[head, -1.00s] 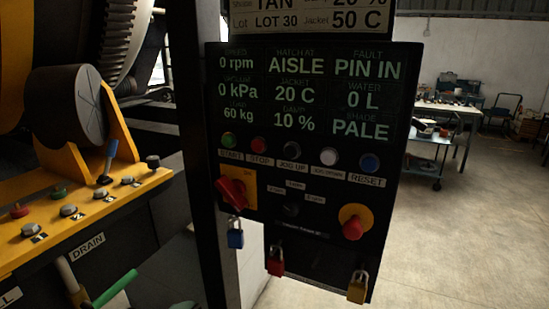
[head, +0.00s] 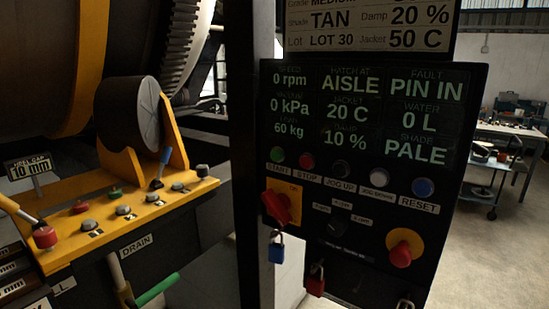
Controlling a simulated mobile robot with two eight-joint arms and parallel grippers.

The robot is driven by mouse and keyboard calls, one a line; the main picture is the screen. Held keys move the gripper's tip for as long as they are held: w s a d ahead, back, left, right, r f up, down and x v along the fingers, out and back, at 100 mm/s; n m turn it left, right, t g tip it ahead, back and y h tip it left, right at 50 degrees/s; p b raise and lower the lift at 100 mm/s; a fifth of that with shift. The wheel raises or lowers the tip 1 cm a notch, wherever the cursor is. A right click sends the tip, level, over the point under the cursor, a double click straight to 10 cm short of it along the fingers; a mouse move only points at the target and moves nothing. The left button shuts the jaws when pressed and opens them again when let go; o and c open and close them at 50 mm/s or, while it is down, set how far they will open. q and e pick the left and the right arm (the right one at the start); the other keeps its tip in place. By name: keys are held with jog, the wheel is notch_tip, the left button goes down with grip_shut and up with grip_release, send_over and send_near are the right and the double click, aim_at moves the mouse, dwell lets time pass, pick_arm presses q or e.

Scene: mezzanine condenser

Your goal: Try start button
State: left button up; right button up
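The green start button (head: 277,155) is at the upper left of the button row on the black control panel (head: 362,265), above a label reading START. The red stop button (head: 307,161) is just right of it. The display (head: 365,115) above reads 0 rpm, hatch at AISLE, 0 kPa, jacket 20 C, water 0 L, 60 kg, damp 10 %, shade PALE and fault PIN IN. Neither gripper shows in the head view, so nothing of mine is seen touching the panel.
A red rotary switch (head: 276,207) and a red emergency knob (head: 400,254) sit lower on the panel. Padlocks, one blue (head: 277,250) and one red (head: 316,283), hang below. A yellow valve bench (head: 130,215) stands left. Open floor lies right, before a worktable (head: 510,130).

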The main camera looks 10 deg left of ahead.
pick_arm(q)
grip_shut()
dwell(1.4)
